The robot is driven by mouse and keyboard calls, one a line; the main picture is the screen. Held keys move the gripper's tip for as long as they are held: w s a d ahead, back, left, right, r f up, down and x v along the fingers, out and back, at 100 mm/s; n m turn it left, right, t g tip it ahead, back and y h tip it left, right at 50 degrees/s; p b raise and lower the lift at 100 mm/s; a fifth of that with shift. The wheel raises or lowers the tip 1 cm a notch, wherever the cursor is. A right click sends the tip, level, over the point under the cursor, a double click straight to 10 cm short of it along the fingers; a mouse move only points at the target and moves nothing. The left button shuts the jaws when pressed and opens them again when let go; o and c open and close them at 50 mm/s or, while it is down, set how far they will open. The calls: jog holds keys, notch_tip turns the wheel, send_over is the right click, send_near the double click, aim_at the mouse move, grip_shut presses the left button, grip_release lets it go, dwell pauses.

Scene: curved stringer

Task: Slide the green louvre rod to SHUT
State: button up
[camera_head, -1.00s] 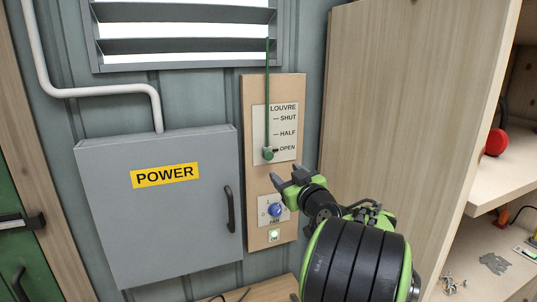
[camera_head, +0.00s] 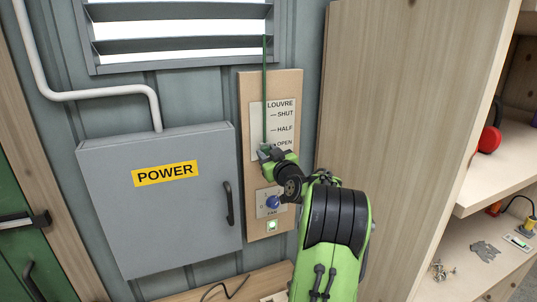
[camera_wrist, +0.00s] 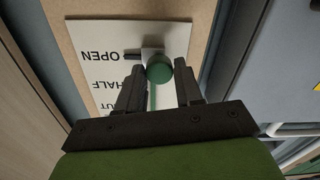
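The green louvre rod (camera_head: 265,100) hangs down from the louvre in front of a white scale plate (camera_head: 284,116) marked SHUT, HALF and OPEN. In the wrist view, turned upside down, its round green knob (camera_wrist: 160,69) sits level with the OPEN mark. My gripper (camera_head: 268,152) is at the lower end of the rod and hides the knob in the head view. In the wrist view my gripper (camera_wrist: 159,82) is open, with one finger on each side of the knob and rod. A gap shows between the fingers and the rod.
A blue FAN knob (camera_head: 272,202) and a lit green button (camera_head: 271,226) are just below my gripper on the wooden board (camera_head: 255,225). The grey POWER box (camera_head: 165,225) stands to the left. A wooden cabinet side (camera_head: 410,100) rises to the right.

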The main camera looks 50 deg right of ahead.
grip_shut()
notch_tip(320, 180, up, 11)
jog(key=shift+f+p, duration=0.15)
jog(key=shift+p, duration=0.9)
jog(key=shift+o, duration=0.4)
grip_release()
jog(key=o, duration=0.4)
jog(key=shift+f, duration=0.1)
jog(key=b+v, duration=0.6)
jog(key=v, duration=1)
jog(key=shift+d+f, duration=0.1)
